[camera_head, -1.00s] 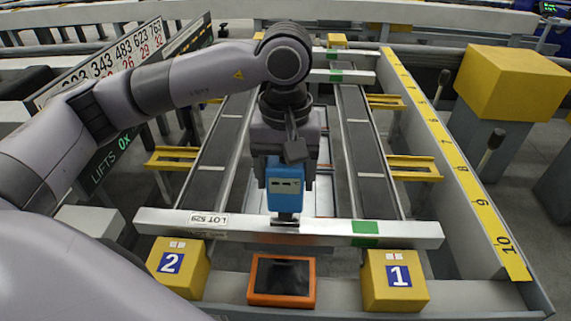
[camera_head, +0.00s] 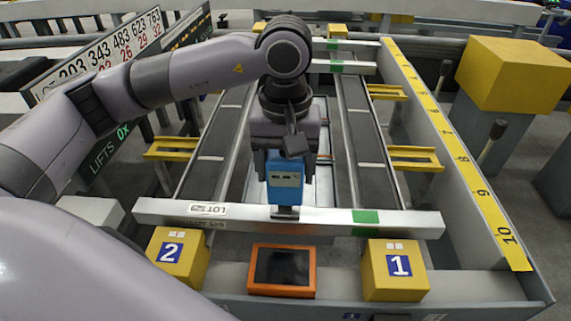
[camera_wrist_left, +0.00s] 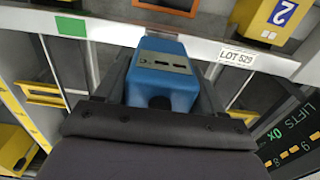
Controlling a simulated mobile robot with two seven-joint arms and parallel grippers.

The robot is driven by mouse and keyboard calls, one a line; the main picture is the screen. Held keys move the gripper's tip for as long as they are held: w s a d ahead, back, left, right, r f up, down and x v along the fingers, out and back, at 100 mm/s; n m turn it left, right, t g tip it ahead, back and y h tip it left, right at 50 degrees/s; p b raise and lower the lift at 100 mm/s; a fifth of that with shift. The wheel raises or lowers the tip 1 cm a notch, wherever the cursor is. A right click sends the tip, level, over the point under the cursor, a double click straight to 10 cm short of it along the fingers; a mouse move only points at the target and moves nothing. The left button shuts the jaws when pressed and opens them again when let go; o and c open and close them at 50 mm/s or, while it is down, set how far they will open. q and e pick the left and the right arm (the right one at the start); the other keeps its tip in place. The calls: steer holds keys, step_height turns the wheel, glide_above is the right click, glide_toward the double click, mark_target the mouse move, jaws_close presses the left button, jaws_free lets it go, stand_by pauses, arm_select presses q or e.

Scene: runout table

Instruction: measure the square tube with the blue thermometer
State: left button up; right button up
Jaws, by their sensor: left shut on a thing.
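The square tube (camera_head: 320,220) is the long pale metal bar lying across the front of the runout table, with a "LOT 529" label and a green patch. It also shows across the top of the left wrist view (camera_wrist_left: 130,33). My left gripper (camera_head: 285,172) is shut on the blue thermometer (camera_head: 285,188) and holds it upright, small display facing the head camera. Its lower end is at the tube's top edge, near the middle. I cannot tell whether it touches. The thermometer also shows in the left wrist view (camera_wrist_left: 163,70). My right gripper is not in view.
Yellow blocks marked 2 (camera_head: 180,258) and 1 (camera_head: 395,270) stand in front of the tube, with an orange-framed dark panel (camera_head: 282,270) between them. A yellow numbered scale (camera_head: 460,155) runs along the right. More bars (camera_head: 345,67) lie farther back.

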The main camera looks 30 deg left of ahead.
arm_select(q)
steer(key=shift+f+b, duration=0.35)
stand_by(0.7)
steer(key=shift+f+b, duration=0.2)
steer(key=shift+b, duration=0.15)
stand_by(1.2)
steer(key=shift+r, duration=0.15)
steer(key=shift+r+p, duration=1.95)
steer(key=shift+r, duration=1.6)
steer(key=shift+f, duration=0.1)
